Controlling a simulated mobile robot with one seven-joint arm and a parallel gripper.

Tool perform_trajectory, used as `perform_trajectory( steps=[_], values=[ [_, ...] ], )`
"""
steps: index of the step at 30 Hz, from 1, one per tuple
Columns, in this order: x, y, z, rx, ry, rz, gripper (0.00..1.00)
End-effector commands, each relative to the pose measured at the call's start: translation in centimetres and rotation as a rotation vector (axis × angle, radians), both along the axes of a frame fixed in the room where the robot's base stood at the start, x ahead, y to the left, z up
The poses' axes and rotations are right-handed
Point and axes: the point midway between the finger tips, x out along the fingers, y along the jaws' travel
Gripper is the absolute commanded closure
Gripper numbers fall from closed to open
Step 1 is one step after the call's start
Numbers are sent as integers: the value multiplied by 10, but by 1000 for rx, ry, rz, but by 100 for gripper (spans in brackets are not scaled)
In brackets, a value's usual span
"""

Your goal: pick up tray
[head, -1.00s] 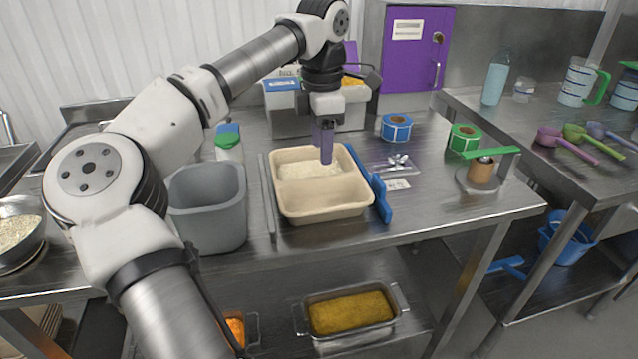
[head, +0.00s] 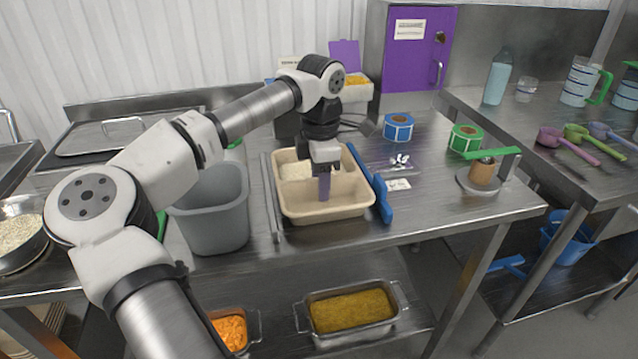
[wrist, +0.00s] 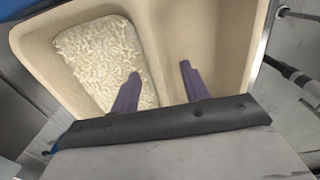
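The beige tray (head: 349,208) sits on the steel table in the head view, between a metal rail and a blue-handled tool. In the wrist view the tray (wrist: 205,30) fills much of the picture, with the rice (wrist: 105,60) in the left compartment. My gripper (wrist: 161,75) shows two purple fingers, apart, with nothing between them that I can see. The arm hides part of the tray's far side.
A grey bin (head: 213,215) stands close left of the tray. The blue tool (head: 381,197) lies along its right side. Pans of food (head: 351,311) sit on the shelf below.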

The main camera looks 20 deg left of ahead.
Motion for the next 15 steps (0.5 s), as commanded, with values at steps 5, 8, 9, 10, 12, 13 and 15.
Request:
perform_trajectory(
  steps=[5,8,9,10,12,13,15],
  values=[
    [0,0,0,0,0,0,79],
    [0,0,0,0,0,0,92],
    [0,0,0,0,0,0,97],
    [0,0,1,0,0,0,100],
    [0,0,1,1,-1,0,100],
    [0,0,1,1,-1,0,100],
    [0,0,1,1,-1,0,100]
  ],
)
